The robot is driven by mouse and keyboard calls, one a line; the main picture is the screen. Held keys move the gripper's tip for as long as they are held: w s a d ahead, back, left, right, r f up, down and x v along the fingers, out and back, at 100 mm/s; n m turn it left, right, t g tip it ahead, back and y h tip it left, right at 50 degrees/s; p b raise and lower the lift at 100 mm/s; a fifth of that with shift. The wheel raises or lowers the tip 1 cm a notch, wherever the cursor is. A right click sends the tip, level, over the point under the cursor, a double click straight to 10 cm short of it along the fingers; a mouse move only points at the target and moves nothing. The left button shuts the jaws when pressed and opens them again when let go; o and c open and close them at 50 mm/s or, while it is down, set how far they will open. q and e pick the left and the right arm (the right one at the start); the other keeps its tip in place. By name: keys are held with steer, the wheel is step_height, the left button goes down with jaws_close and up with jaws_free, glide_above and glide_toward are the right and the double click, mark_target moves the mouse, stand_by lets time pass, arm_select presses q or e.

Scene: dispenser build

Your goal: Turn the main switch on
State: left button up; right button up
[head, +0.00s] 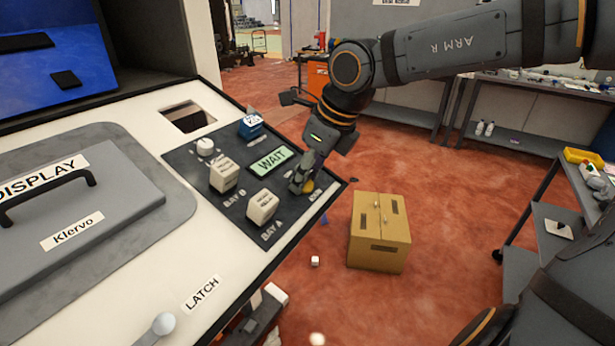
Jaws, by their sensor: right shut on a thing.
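The black control panel (188,160) lies on the white console top. My right gripper (302,188) reaches down from the upper right to the panel's right edge. Its fingers are shut on the main switch, a small knob of which a yellow part (309,186) shows beside the fingertips. The fingers hide most of the switch, so I cannot tell its setting. A small label lies just right of the fingers. The green display (269,160) reads WAIT. My left gripper is not in view.
Two white blocks, at bay B (224,175) and bay A (262,207), a blue block (250,126) and a white knob (205,146) stand on the panel near my gripper. A handled display cover (110,205) lies left. A cardboard box (379,235) is on the red floor.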

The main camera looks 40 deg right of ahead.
steer(key=shift+w+r+m, duration=0.15)
steer(key=shift+r+m, duration=0.05)
steer(key=shift+m, duration=0.1)
steer(key=o, duration=1.2)
steer(key=shift+f, duration=0.1)
steer(key=shift+c, duration=0.2)
